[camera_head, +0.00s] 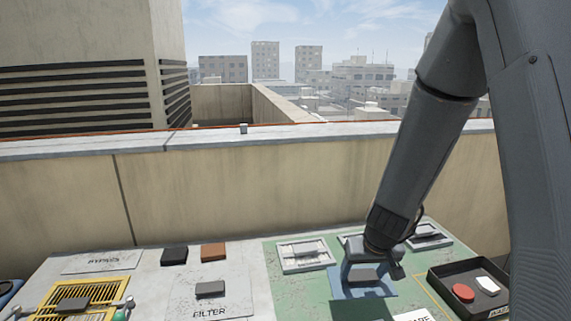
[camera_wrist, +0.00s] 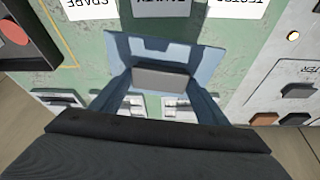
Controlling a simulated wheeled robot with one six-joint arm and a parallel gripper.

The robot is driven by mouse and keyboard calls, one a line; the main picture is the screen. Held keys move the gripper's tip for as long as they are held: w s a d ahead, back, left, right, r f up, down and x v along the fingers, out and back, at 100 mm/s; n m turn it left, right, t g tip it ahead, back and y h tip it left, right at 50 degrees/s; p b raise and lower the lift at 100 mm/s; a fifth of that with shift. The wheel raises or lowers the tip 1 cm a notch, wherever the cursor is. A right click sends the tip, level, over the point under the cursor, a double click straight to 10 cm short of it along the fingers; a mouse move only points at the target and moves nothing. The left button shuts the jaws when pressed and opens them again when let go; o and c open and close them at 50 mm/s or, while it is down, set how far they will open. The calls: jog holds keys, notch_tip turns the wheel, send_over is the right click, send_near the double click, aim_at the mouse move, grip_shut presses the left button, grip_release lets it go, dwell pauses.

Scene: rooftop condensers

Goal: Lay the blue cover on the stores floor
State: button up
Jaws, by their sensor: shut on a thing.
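The blue cover (camera_head: 345,286) is a flat plate with a dark grey grip block (camera_head: 364,275) on top. My gripper (camera_head: 368,270) is shut on that block. In the wrist view, the cover (camera_wrist: 205,58) spreads beyond my two blue-grey fingers, with the block (camera_wrist: 162,78) between their tips (camera_wrist: 162,76). The cover is over the green floor (camera_head: 315,290), in front of the pale frames. I cannot tell whether it touches the floor or hangs just above it. My fingers and wrist hide part of it.
Pale frames (camera_head: 303,255) and (camera_head: 428,236) stand behind on the green. A black tray (camera_head: 434,283) with a red disc (camera_head: 463,292) and a white piece (camera_head: 487,284) is at right. A SPARE label (camera_wrist: 90,8) lies nearby. Left are a FILTER plate (camera_head: 210,305) and yellow grille (camera_head: 110,287).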

aim_at(361, 293)
jog(key=shift+s+a+p, duration=0.3)
jog(key=shift+s+a, duration=0.2)
jog(key=shift+s, duration=0.25)
jog(key=shift+s+d+f+p, duration=0.2)
jog(key=shift+s+d+p, duration=0.1)
jog(key=shift+p, duration=0.85)
jog(key=f+p, duration=0.1)
jog(key=p, duration=0.1)
jog(key=shift+s+d+p, duration=0.1)
jog(key=shift+s+p, duration=0.3)
jog(key=p, duration=0.1)
jog(key=s+f+p, duration=0.1)
jog(key=shift+a+f+p, duration=0.3)
jog(key=shift+a+p, duration=0.05)
jog(key=shift+a, duration=0.05)
notch_tip(361, 293, down, 5)
jog(key=b, duration=0.5)
jog(key=shift+f, duration=0.15)
